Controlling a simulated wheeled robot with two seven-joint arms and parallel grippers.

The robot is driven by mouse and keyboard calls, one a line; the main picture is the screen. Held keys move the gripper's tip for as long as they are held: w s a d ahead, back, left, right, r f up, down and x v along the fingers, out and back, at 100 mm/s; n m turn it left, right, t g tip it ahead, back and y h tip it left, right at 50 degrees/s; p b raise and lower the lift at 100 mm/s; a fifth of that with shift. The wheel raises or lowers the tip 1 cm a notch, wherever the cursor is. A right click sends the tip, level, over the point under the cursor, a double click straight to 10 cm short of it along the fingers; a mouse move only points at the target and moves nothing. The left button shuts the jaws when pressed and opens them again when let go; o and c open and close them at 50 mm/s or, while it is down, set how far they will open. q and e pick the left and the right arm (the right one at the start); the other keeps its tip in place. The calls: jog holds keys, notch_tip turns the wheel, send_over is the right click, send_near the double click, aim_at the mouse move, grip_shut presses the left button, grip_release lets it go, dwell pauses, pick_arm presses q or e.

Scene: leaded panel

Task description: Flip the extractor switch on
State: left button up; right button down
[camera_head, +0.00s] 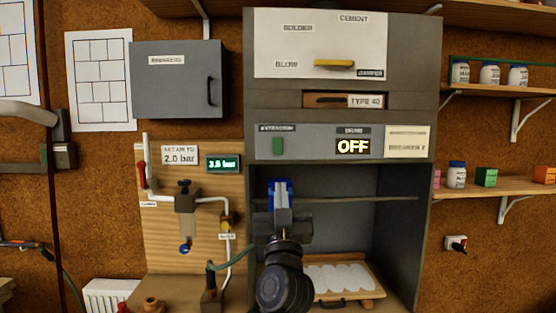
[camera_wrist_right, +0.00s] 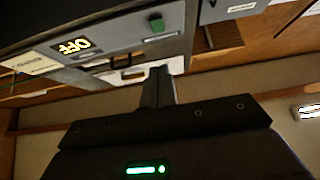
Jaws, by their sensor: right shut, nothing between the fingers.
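The extractor switch is a small green rocker (camera_head: 277,146) on the left of the hood's grey control strip (camera_head: 310,146), under a dark label. The display (camera_head: 353,146) to its right reads OFF. My right gripper (camera_head: 281,184) is shut and empty, pointing up, a little below the switch in the picture and apart from it. In the right wrist view, the shut fingers (camera_wrist_right: 159,72) reach toward the strip, and the green switch (camera_wrist_right: 156,22) and the OFF display (camera_wrist_right: 74,46) show beyond them. My left gripper is not in view.
Below the strip is the open hood bay, with a rail (camera_head: 350,198) across it and a wooden tray (camera_head: 368,294) holding pale pieces. To the left stands a wooden board (camera_head: 160,245) with pipes, a valve and a gauge reading 3.5 bar or similar. Shelves with jars are at right.

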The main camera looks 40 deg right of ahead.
aim_at(277, 147)
jog(key=p+x, duration=0.2)
jog(key=x, duration=0.2)
jog(key=f+p+x, duration=0.1)
jog(key=p+x, duration=0.1)
jog(key=x, duration=0.2)
jog(key=w+p+x, duration=0.1)
jog(key=x, duration=0.3)
jog(key=shift+d+f+p, duration=0.15)
jog(key=shift+d+p, duration=0.25)
jog(key=shift+w+d+f, duration=0.2)
jog(key=shift+w+d, duration=0.15)
jog(key=shift+w, duration=0.1)
